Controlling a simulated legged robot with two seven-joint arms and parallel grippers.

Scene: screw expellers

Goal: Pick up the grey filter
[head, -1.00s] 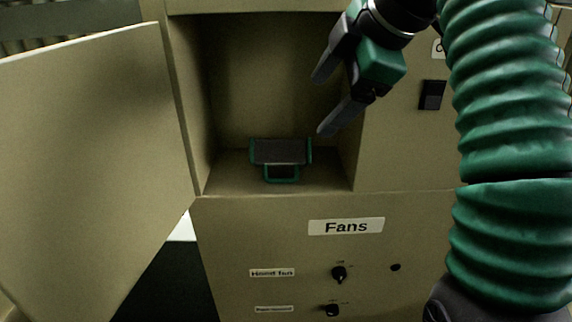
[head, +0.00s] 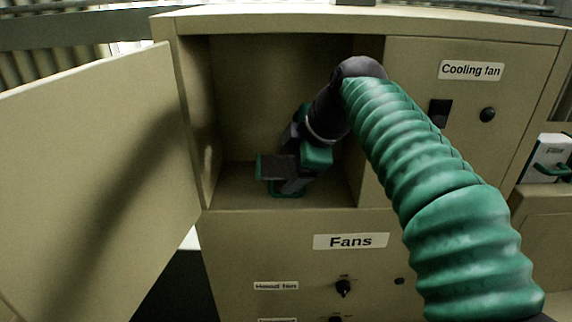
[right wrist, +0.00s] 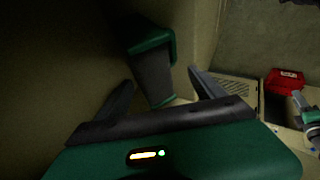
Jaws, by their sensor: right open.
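The grey filter (head: 274,167) with green ends and a green handle stands in the open cabinet compartment, on its floor. My right gripper (head: 291,184) is inside the compartment at the filter's right side and hides part of it. In the right wrist view, the filter (right wrist: 152,77) shows between the two open fingers of the right gripper (right wrist: 160,78), beyond their tips. I cannot tell whether a finger touches it. My left gripper is not in view.
The cabinet door (head: 90,170) stands open at the left. The compartment's right wall (head: 368,160) is close to my right arm. A "Fans" panel (head: 285,240) with knobs lies below. A red object (right wrist: 285,80) shows at the right of the wrist view.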

